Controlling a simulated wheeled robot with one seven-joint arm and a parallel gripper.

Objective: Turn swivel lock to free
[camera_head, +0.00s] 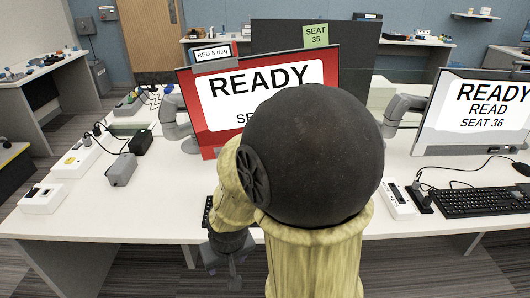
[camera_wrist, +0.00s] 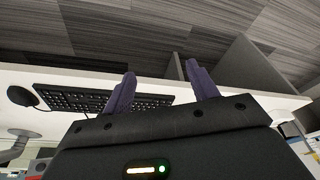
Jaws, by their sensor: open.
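A red-framed monitor (camera_head: 188,92) reading READY stands on the left desk, with a tag "RED 8 deg" on its top left corner. It looks tilted. My arm hides its lower right part and most of its stand. A grey arm-like support (camera_head: 177,122) shows at its left. I cannot make out a swivel lock in either view. My gripper (camera_wrist: 161,70) is open and empty in the wrist view, its two purple fingers apart in front of the desk edge. In the head view my arm's end is low, by the desk's front edge.
A keyboard (camera_wrist: 75,98) and a black mouse (camera_wrist: 21,96) lie on the desk. A second monitor (camera_head: 478,112) reading SEAT 36 stands at right with another keyboard (camera_head: 480,202). A black box (camera_head: 140,142), grey box (camera_head: 121,169) and cables crowd the left side. A dark partition (camera_head: 355,62) stands behind.

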